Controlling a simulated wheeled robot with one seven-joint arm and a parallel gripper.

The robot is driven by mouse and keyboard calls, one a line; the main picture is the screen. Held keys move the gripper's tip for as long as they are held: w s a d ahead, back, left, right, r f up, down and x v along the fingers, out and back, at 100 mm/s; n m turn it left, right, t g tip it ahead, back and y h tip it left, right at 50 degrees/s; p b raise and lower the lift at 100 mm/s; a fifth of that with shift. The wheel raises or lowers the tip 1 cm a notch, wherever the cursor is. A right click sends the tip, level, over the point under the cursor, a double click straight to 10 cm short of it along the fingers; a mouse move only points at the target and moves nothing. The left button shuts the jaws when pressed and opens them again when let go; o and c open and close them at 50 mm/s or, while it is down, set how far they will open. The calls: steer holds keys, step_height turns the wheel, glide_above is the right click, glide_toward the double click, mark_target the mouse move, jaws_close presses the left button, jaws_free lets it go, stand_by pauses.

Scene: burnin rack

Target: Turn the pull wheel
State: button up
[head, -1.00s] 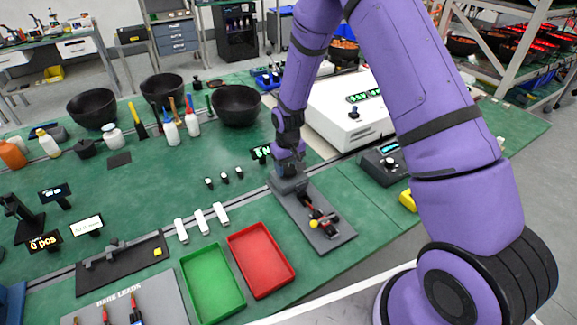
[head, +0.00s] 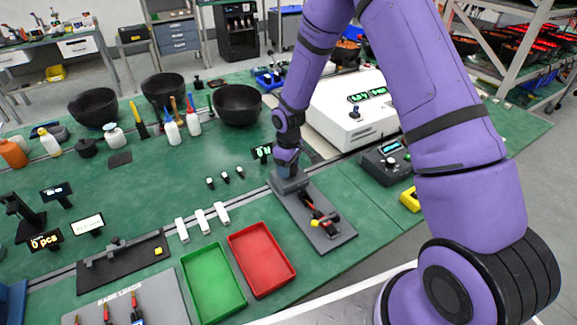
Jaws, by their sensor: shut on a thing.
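My purple arm reaches down from the upper right in the head view to a dark grey fixture (head: 328,232) on the green bench. My gripper (head: 286,172) is at the far end of this fixture, low over a grey block there. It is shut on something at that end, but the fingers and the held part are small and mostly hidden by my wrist. I cannot make out the pull wheel clearly. A red and black tool-like part (head: 322,219) lies on the near half of the fixture plate.
A red tray (head: 291,272) and a green tray (head: 238,299) stand at the front, left of the fixture. A white machine with a green display (head: 325,110) stands behind right. A dark control box (head: 378,166) is to the right. Small white blocks (head: 201,221) lie left.

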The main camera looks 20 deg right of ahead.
stand_by(0.3)
steer(key=o, duration=0.9)
step_height(320, 180, up, 11)
steer(key=shift+f, duration=0.1)
